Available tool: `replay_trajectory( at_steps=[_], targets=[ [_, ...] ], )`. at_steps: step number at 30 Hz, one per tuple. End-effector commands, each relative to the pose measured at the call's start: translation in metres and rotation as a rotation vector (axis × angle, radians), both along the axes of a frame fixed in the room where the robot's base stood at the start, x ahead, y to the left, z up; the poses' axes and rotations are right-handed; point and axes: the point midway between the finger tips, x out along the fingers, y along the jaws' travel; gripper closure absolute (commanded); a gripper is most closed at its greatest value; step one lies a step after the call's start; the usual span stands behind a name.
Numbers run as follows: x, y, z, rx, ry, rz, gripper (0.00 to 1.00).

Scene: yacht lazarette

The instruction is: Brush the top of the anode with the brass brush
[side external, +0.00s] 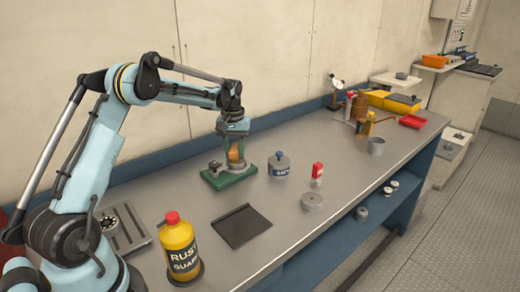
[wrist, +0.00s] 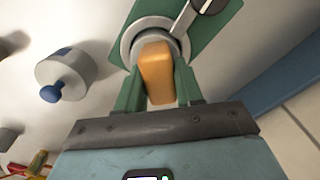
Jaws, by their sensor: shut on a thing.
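My gripper (side external: 236,148) points down over a green fixture (side external: 240,174) on the bench. It is shut on an orange-brown block, which I take for the brass brush (wrist: 157,70); it also shows between the fingers in the side view (side external: 235,153). In the wrist view, a round grey piece, likely the anode (wrist: 127,47), sits in the fixture (wrist: 218,42) right behind the brush. The brush and gripper hide much of it. The bristles are hidden, and I cannot tell whether they touch the grey piece. A small clamp or lever (side external: 214,164) stands at the fixture's left side.
A grey jar with a blue knob (side external: 279,165), a red-and-white bottle (side external: 317,171) and a grey disc (side external: 312,201) stand right of the fixture. A dark flat plate (side external: 241,226) and a yellow bottle (side external: 179,246) are in front. The wall is close behind.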

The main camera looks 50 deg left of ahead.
Motion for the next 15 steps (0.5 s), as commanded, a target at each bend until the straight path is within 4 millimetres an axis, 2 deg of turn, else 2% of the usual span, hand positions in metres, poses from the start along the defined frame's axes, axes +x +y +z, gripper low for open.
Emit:
replay_trajectory(
  at_steps=[7,9,15],
  targets=[
    [0.000,0.024,0.000,0.001,0.001,0.002,0.93],
    [0.005,0.021,0.000,0.000,0.000,-0.002,0.93],
    [0.004,0.001,0.000,0.000,0.000,-0.003,0.93]
  ],
)
